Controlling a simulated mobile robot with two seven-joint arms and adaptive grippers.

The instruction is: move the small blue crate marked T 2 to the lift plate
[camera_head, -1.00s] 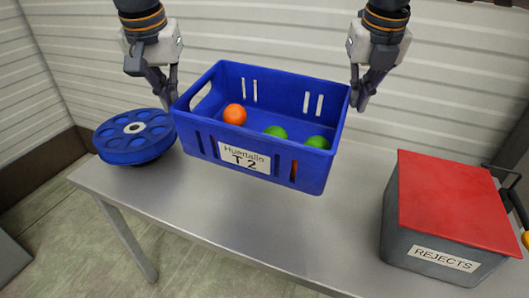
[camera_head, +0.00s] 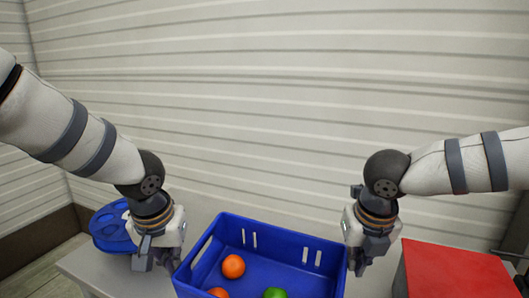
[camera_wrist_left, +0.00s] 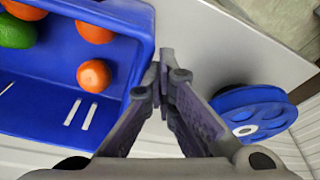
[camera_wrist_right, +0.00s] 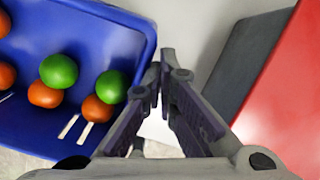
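The blue crate (camera_head: 321,273) shows at the bottom of the head view, cut off by the frame's lower edge. It holds several orange and green balls; its T 2 label is out of view now. My left gripper (camera_head: 160,262) is beside the crate's left end, and my right gripper (camera_head: 361,266) is beside its right end. In the left wrist view (camera_wrist_left: 162,80) and right wrist view (camera_wrist_right: 163,80) the fingertips meet, close against the outside of the crate's end walls. Nothing shows between them. Contact is hard to tell. I cannot identify the lift plate.
A round blue disc with holes (camera_head: 108,226) sits on the grey table (camera_head: 88,272) left of my left gripper. A grey bin with a red lid (camera_head: 455,272) stands to the right. A light ribbed wall (camera_head: 270,110) closes off the back.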

